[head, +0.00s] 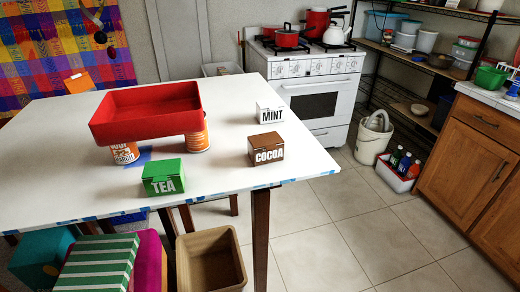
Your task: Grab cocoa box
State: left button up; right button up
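The cocoa box (266,150) is a small brown box with "COCOA" in white letters on its front. It stands upright on the white table (225,140), near the table's right side. Nothing covers it in the head view. Neither of my grippers shows in the head view.
A white mint box (269,114) stands behind the cocoa box. A green tea box (163,178) is near the front edge. A red tray (147,124) rests on orange cans (125,153). A tan bin (211,259) is below the table. Tiled floor lies open to the right.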

aim_at(259, 157)
jog(key=l+u, duration=0.1)
jog(key=u, duration=0.8)
jog(key=l+u, duration=0.8)
jog(key=k+l+u, duration=0.15)
jog(key=l, duration=0.15)
jog(key=l+u, duration=0.1)
jog(key=l, duration=0.2)
jog(key=k+l+u, duration=0.15)
jog(key=k+l, duration=0.15)
jog(key=l, duration=0.2)
jog(key=k+l, duration=0.15)
jog(key=l, duration=0.25)
jog(key=k+l, duration=0.15)
jog(key=l, duration=0.2)
jog(key=k+l+u, duration=0.1)
jog(key=l, duration=0.3)
jog(key=k, duration=0.05)
